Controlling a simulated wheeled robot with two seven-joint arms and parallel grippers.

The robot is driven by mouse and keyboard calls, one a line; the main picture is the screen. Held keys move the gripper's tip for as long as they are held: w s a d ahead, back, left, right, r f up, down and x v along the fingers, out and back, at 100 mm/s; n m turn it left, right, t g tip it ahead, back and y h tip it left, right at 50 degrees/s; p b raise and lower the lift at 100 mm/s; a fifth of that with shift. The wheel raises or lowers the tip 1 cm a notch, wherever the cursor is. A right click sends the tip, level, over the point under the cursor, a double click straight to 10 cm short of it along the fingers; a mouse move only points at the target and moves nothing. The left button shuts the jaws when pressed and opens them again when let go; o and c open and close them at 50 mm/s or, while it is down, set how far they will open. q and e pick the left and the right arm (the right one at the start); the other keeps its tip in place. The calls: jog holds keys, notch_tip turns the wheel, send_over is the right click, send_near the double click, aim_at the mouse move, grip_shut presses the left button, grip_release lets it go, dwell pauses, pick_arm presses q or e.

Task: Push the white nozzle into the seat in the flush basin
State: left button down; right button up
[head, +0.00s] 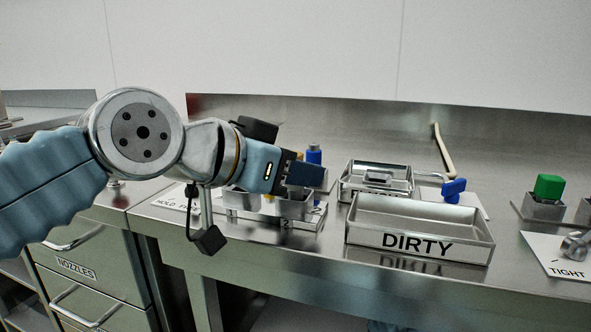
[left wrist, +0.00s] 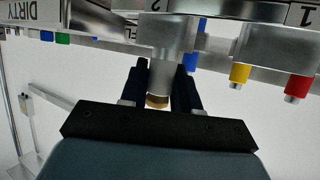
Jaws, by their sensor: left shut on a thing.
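My left gripper (head: 305,174) reaches in from the left, above the metal holder (head: 272,206) on the bench. In the left wrist view, its two dark fingers (left wrist: 157,88) are shut on a pale grey-white cylinder with a brass end, which looks like the white nozzle (left wrist: 160,74). A small steel basin (head: 347,185) with a pipe and blue handle, apparently the flush basin, stands to the right of the gripper. My right gripper is not in view.
A steel tray marked DIRTY (head: 418,244) stands in front of the basin. A blue-topped part (head: 314,155) stands behind my gripper. A green block (head: 549,186) is at the far right. The left wrist view shows yellow (left wrist: 240,72) and red (left wrist: 298,86) parts near number labels.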

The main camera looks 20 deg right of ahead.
pick_arm(q)
jog(key=shift+r+p, duration=1.65)
jog(key=shift+r, duration=0.35)
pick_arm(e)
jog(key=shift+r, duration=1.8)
